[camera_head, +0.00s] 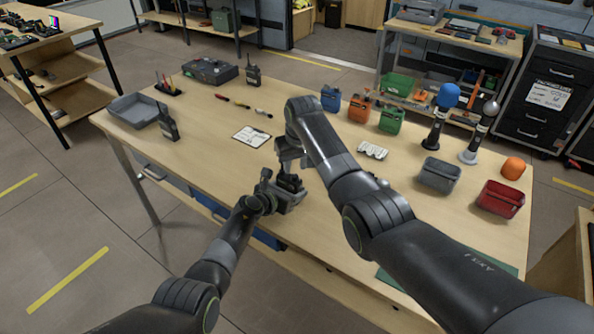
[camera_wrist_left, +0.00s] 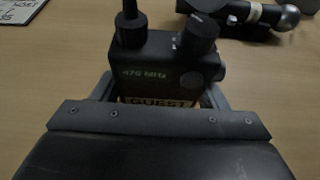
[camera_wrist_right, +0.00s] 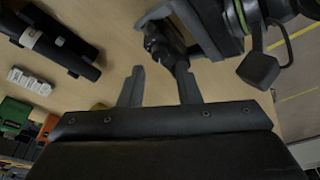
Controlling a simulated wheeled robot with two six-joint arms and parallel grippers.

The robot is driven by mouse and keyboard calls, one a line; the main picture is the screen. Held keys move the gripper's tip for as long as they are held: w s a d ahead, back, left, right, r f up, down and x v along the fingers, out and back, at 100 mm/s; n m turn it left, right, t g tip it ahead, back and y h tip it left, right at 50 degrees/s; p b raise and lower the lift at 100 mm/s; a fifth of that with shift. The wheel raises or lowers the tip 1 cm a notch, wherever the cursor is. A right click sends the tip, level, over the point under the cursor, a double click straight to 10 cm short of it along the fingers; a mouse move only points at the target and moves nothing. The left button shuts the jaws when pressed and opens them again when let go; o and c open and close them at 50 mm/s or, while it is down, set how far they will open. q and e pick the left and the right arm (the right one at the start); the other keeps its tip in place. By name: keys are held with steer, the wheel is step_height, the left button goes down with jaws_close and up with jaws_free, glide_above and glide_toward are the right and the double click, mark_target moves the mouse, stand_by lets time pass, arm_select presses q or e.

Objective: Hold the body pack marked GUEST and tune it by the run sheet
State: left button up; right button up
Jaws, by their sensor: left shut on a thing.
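The black body pack marked GUEST (camera_wrist_left: 160,85) stands upright between the left fingers, its label partly hidden by them. Its small display reads about 476 MHz. An antenna stub and a round knob (camera_wrist_left: 203,27) are on top. My left gripper (camera_head: 289,192) is shut on the pack above the front part of the table. My right gripper (camera_head: 288,158) is just above the pack; in the right wrist view its fingers (camera_wrist_right: 160,75) are apart, with the pack's dark top (camera_wrist_right: 163,42) beyond the tips. The run sheet, a white card (camera_head: 252,136), lies flat on the table; its text is unreadable.
Two other dark handheld units, one (camera_head: 168,124) at left and one (camera_head: 254,76) at the back, stand on the table (camera_head: 215,165). A grey tray (camera_head: 137,110) is at left. Microphones (camera_head: 436,120), a grey bin (camera_head: 440,175) and a red bin (camera_head: 501,199) are at right.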

mark_target(296, 176)
steer(key=shift+s+x, duration=0.2)
steer(key=shift+x, duration=0.65)
steer(key=shift+s+x, duration=0.2)
steer(key=shift+x, duration=0.65)
steer(key=n, duration=0.4)
steer(key=shift+w+d+y, duration=0.1)
steer(key=shift+d+y, duration=0.2)
steer(key=shift+y, duration=0.1)
steer(key=n+g, duration=0.1)
steer(key=n, duration=0.3)
steer(key=shift+y, duration=0.3)
steer(key=shift+c, duration=0.3)
steer(key=c, duration=0.5)
